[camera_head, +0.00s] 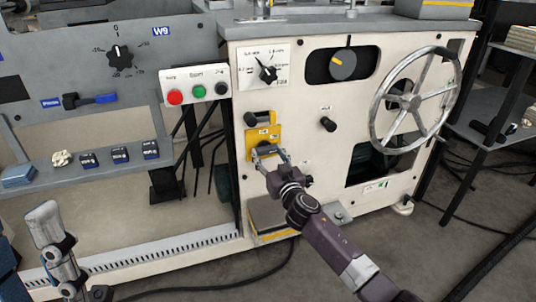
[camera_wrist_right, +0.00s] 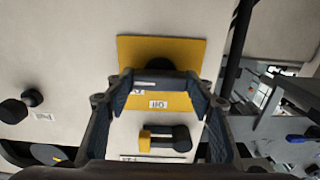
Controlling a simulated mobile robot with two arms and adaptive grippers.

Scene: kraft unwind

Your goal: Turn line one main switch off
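A yellow switch plate (camera_head: 277,131) sits on the cream machine front; it also shows in the right wrist view (camera_wrist_right: 190,50). It carries a black rotary switch (camera_wrist_right: 160,64), with a dark handle lying across it. White labels on the plate include one that appears to read "Off". My right gripper (camera_head: 269,157) is at the lower part of the plate. In the right wrist view its fingers (camera_wrist_right: 160,82) are apart, one on each side of the handle. I cannot tell whether they touch it. No left gripper can be made out; only arm links show at the lower left.
A black knob (camera_head: 328,124) and a large handwheel (camera_head: 415,98) are to the right. A push-button box (camera_head: 197,89) is to the left. A low box (camera_head: 265,222) stands below.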

